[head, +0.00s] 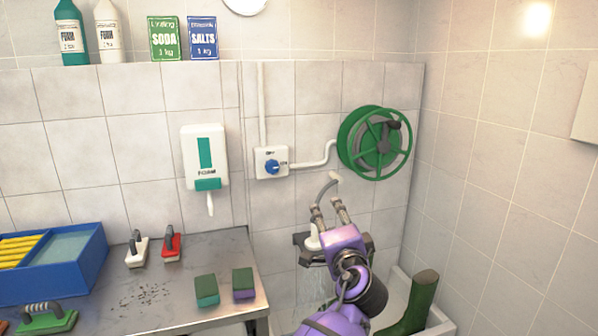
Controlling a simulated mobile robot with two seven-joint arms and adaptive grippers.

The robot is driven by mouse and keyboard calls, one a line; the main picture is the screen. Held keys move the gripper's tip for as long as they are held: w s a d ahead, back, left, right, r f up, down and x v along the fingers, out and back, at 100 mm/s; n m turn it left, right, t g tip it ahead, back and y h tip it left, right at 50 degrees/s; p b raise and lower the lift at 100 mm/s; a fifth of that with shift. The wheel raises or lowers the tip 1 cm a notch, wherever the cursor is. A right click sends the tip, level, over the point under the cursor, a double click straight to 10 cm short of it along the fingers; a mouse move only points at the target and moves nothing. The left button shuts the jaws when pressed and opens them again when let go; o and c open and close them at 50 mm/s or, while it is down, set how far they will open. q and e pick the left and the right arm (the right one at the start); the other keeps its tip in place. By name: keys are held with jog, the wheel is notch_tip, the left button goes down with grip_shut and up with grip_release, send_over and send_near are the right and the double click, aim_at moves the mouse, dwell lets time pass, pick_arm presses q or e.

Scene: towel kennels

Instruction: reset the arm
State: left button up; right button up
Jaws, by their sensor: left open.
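My left arm is purple and reaches up from the bottom centre. Its gripper (328,208) is open, with its two grey fingers apart and pointing up and away toward the tiled wall. I see nothing held between them. A grey curved hose or spout (325,187) on the wall lies just behind the fingertips; I cannot tell if they touch it. A white piece (312,237) and a dark bracket (303,252) show just left of the gripper, partly hidden by it. My right gripper is out of view.
A white basin (436,316) with a green boot (412,305) lies below right. A steel table (190,300) at left holds brushes, sponges and a blue tray (90,262). A green hose reel (375,143), a switch box (271,163) and a foam dispenser (205,157) hang on the wall.

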pick_arm(q)
jog(key=s+a+f+n+g+h, duration=0.1)
jog(key=s+a+f+n, duration=0.3)
jog(key=f, duration=0.5)
jog(key=s+a+f+n+g+h, duration=0.15)
jog(key=s+a+f, duration=0.3)
jog(key=f, duration=0.45)
jog(key=s+a+f+n+g+h, duration=0.1)
jog(key=s+a+f+n+h, duration=0.25)
jog(key=f, duration=0.55)
jog(key=s+a+f+n+g+y, duration=0.1)
jog(key=s+a+f, duration=0.4)
jog(key=s, duration=0.7)
jog(key=s+a+f+n+g+y, duration=0.1)
jog(key=s+a+f, duration=0.4)
jog(key=s, duration=0.7)
jog(key=s+a+f+n+g+y, duration=0.1)
jog(key=s+a+f+n+g, duration=0.1)
jog(key=s+a+f, duration=0.3)
jog(key=s+f+g, duration=0.1)
jog(key=s+f, duration=0.2)
jog(key=s, duration=0.4)
jog(key=shift+a+f, duration=0.15)
jog(key=shift+f, duration=0.1)
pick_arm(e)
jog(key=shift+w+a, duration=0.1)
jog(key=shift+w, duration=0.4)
